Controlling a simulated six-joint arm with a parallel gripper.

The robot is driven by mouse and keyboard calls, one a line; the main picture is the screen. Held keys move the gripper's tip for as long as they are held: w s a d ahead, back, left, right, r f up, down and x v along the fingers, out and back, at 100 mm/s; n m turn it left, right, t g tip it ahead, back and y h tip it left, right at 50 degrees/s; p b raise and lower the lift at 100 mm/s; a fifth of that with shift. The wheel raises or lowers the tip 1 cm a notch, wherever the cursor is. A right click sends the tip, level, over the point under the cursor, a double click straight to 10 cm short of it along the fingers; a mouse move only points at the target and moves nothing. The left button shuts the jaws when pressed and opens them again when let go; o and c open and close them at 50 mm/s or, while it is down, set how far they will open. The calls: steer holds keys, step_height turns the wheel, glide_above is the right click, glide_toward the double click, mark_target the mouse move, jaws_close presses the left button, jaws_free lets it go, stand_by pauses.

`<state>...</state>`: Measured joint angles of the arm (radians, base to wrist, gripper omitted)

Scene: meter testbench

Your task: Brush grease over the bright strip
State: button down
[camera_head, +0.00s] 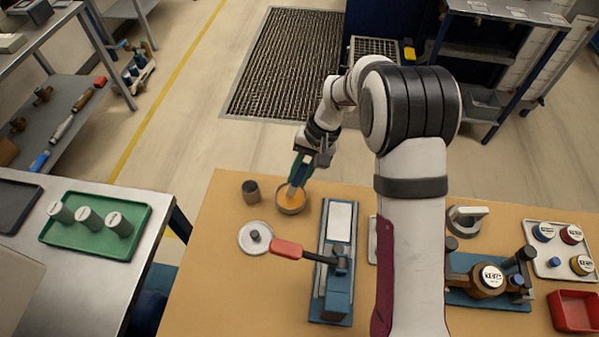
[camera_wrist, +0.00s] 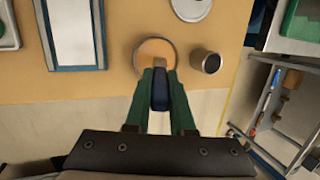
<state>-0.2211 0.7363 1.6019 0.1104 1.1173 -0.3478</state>
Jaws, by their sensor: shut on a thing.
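My gripper (camera_head: 299,172) has green fingers and is shut on a brush (camera_head: 292,191) with a blue handle. The brush points down into a round pot of orange grease (camera_head: 290,204); its tip is hidden, so I cannot tell how deep it sits. In the wrist view, the brush handle (camera_wrist: 160,90) is between the fingers (camera_wrist: 160,85), over the near rim of the pot (camera_wrist: 155,48). The bright strip (camera_head: 340,221) is a pale plate on a blue fixture, right of the pot; it also shows at upper left in the wrist view (camera_wrist: 72,30).
A dark cup (camera_head: 250,190) stands left of the pot, and a knobbed round lid (camera_head: 255,238) lies in front. A red-handled lever (camera_head: 287,248) sticks out left from the fixture (camera_head: 333,306). A clamp assembly (camera_head: 488,280) and a red bin (camera_head: 574,312) are at right.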

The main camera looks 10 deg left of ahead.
steer(key=shift+f, duration=0.5)
stand_by(0.9)
steer(key=shift+r, duration=3.6)
steer(key=s+d+r, duration=0.3)
steer(key=d+r, duration=0.4)
steer(key=d, duration=0.1)
steer(key=s+d+r, duration=0.2)
steer(key=d+r, duration=0.6)
steer(key=d, duration=0.1)
steer(key=w+a+f, duration=0.2)
steer(key=w+f, duration=0.1)
steer(key=f, duration=0.5)
steer(key=w+a+f, duration=0.3)
steer(key=f, duration=0.5)
steer(key=shift+a+f, duration=0.15)
steer(key=shift+a, duration=0.05)
